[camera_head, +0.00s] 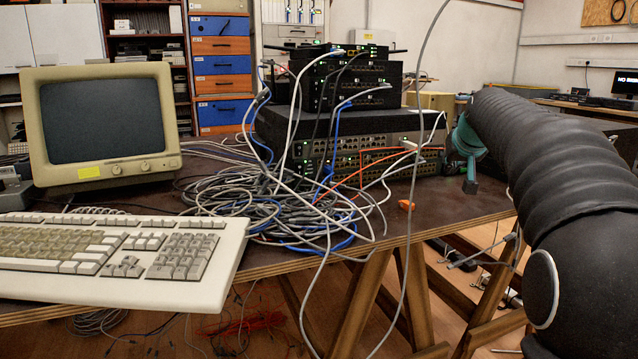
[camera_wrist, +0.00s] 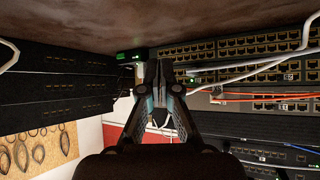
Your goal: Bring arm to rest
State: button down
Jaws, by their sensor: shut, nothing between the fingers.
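My arm (camera_head: 545,150) reaches in from the right side of the head view, above the table's right part. My gripper (camera_wrist: 161,72) is shut and empty in the wrist view, its two fingertips together in front of the network switches. In the head view, the teal and black gripper end (camera_head: 468,150) is just right of the switch stack (camera_head: 345,150), partly hidden by the arm. I cannot tell whether it touches the switches or cables.
Tangled cables (camera_head: 290,205) lie before the stack, and one grey cable (camera_head: 412,170) hangs past the table edge. A monitor (camera_head: 100,125) and keyboard (camera_head: 120,255) stand left. A small orange piece (camera_head: 407,205) lies on the table (camera_head: 455,212). Floor space shows below.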

jog(key=shift+g+y, duration=0.3)
jog(key=shift+g, duration=0.2)
jog(key=s+a, duration=0.2)
jog(key=s, duration=0.1)
jog(key=s+a+p, duration=0.1)
jog(key=s+a, duration=0.1)
jog(key=s, duration=0.2)
jog(key=s+a, duration=0.3)
jog(key=shift+s+f+p, duration=0.2)
jog(key=shift+s+p, duration=0.1)
jog(key=shift+s, duration=0.05)
jog(key=s+a+f+g+p, duration=0.1)
jog(key=s+a+f, duration=0.2)
jog(key=s, duration=0.6)
jog(key=s+a+f+n+g+p, duration=0.1)
jog(key=s+a+f+p, duration=0.1)
jog(key=s+f, duration=0.5)
jog(key=s+a+f+g+p, duration=0.1)
jog(key=s+a+f, duration=0.3)
jog(key=s, duration=0.9)
jog(key=shift+s+f+n+y, duration=0.25)
jog(key=shift+f+n+y, duration=0.05)
jog(key=shift+f+y, duration=0.1)
